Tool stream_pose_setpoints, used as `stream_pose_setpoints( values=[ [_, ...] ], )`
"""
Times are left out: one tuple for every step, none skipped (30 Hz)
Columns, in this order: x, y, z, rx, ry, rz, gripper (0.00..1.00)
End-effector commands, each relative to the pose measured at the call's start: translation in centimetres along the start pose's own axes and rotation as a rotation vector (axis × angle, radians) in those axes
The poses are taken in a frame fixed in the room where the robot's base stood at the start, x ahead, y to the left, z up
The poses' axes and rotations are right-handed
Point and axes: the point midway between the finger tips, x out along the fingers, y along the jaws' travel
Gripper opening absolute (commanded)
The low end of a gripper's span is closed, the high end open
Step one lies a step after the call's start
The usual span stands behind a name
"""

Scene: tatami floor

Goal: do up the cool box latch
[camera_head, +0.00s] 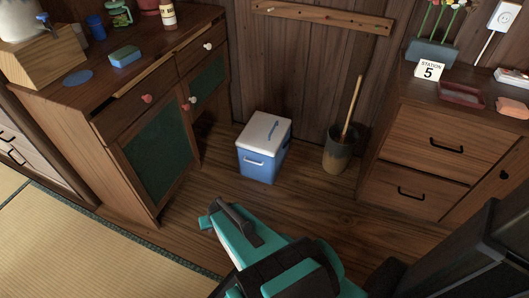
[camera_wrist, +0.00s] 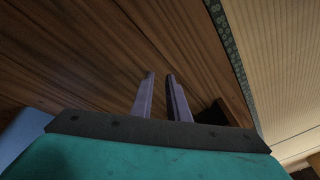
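The cool box (camera_head: 258,165) stands on the wooden floor against the back wall in the head view. It has a blue body, a white lid that looks down, and a pale handle on the front. My gripper (camera_wrist: 161,75) shows in the wrist view with two pale fingers a narrow gap apart, empty, above the floor. In the head view my teal arm is in front of the cool box, apart from it.
A dark cabinet (camera_head: 150,110) stands at left, and a drawer chest (camera_head: 430,150) at right. A bucket (camera_head: 337,150) with a stick stands right of the cool box. Wooden floor in front is clear; tatami (camera_head: 90,250) lies at lower left.

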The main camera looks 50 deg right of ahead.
Motion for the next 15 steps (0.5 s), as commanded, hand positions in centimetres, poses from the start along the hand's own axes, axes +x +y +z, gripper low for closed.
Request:
stream_pose_setpoints(
  values=[
    [-0.1,-1.1,2.1,-0.045,-0.058,0.003,0.15],
    [-0.1,-1.6,3.2,-0.069,-0.092,0.006,0.15],
    [-0.3,-2.2,4.8,-0.102,-0.137,0.012,0.15],
    [-0.4,-2.6,5.9,-0.125,-0.171,0.017,0.15],
    [-0.5,-3.0,7.1,-0.149,-0.204,0.023,0.15],
    [-0.8,-3.4,8.6,-0.181,-0.248,0.032,0.15],
    [-1.0,-3.6,9.7,-0.204,-0.282,0.039,0.15],
    [-1.3,-3.8,10.8,-0.228,-0.315,0.048,0.15],
    [-1.6,-4.0,12.2,-0.260,-0.357,0.060,0.15],
    [-2.0,-4.1,13.3,-0.283,-0.390,0.070,0.15],
    [-2.3,-4.2,14.3,-0.306,-0.421,0.081,0.15],
    [-2.8,-4.2,15.6,-0.335,-0.461,0.096,0.15],
    [-3.2,-4.2,16.5,-0.356,-0.491,0.107,0.15],
    [-3.6,-4.2,17.3,-0.376,-0.519,0.119,0.15],
    [-4.1,-4.1,18.3,-0.401,-0.552,0.134,0.15]
  ],
)
